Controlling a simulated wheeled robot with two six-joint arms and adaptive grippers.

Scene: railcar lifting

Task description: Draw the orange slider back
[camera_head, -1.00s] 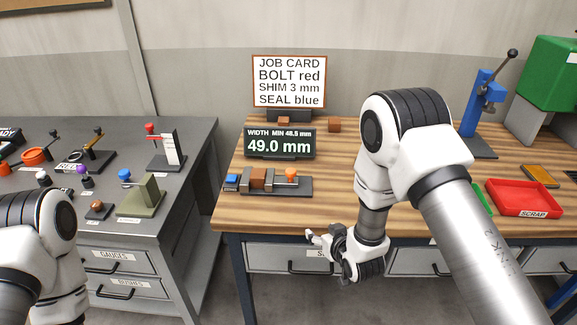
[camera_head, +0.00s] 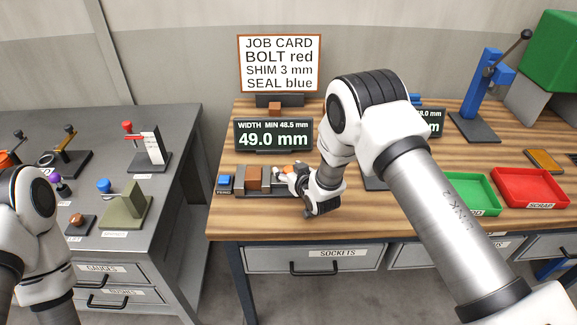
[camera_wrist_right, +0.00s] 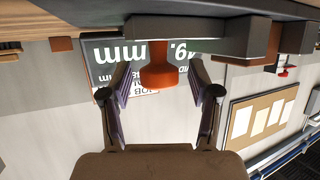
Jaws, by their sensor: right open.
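The orange slider's knob (camera_wrist_right: 162,68) shows in the right wrist view, between the two spread fingers of my right gripper (camera_wrist_right: 160,80) and near their tips. A gap shows on each side of it. In the head view the orange slider (camera_head: 290,168) is mostly hidden behind my right gripper (camera_head: 284,173). It is at the right end of the grey measuring fixture (camera_head: 243,193), which holds a brown block (camera_head: 254,178). My right gripper is open and reaches the fixture from the right. My left arm shows at the left edge, but its gripper is out of view.
A display (camera_head: 273,135) reading 49.0 mm stands behind the fixture, with a job card (camera_head: 279,63) behind it. A blue button (camera_head: 225,182) is left of the fixture. Green (camera_head: 489,207) and red (camera_head: 525,203) trays lie to the right. The front strip of bench is clear.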

